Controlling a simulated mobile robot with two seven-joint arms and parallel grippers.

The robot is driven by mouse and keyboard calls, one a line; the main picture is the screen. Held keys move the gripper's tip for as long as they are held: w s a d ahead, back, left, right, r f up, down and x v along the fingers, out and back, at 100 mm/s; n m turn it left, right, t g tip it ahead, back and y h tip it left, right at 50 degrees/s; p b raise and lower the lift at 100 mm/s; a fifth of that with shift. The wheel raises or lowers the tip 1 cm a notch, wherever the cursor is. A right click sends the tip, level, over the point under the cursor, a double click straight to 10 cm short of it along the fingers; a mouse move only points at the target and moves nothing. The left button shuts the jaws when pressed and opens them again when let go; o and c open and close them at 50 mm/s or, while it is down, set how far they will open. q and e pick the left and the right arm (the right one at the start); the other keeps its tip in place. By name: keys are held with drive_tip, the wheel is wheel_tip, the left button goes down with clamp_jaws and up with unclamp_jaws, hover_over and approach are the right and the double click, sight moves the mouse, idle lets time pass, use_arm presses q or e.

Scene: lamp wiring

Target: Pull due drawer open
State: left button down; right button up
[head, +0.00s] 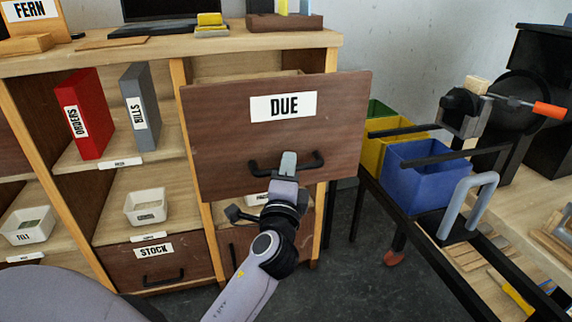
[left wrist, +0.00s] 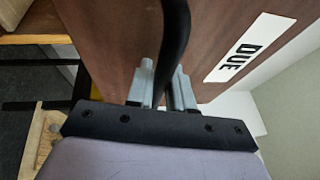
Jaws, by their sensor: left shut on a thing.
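The DUE drawer (head: 225,130) is a dark brown front with a white DUE label (head: 283,106) in the right column of the shelf unit. It stands out from the unit, and a strip of its inside shows above the front's top edge. Its black bar handle (head: 314,162) is low on the front. My left gripper (head: 287,165) is shut on this handle. In the left wrist view the fingers (left wrist: 162,88) sit on both sides of the black handle (left wrist: 175,40), close to the drawer front (left wrist: 110,40). My right gripper is not in view.
A cart at the right carries a blue bin (head: 428,180), a yellow bin (head: 385,155) and a grey curved handle (head: 468,200), close to the drawer's right side. The STOCK drawer (head: 190,265) sits lower left. Dark floor (head: 330,290) shows in front.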

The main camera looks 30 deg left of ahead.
use_arm(q)
drive_tip(key=shift+s+d, duration=0.35)
drive_tip(key=shift+d, duration=0.05)
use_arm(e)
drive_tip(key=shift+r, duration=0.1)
use_arm(q)
drive_tip(key=c, duration=1.1)
unclamp_jaws()
drive_tip(key=shift+s, duration=0.1)
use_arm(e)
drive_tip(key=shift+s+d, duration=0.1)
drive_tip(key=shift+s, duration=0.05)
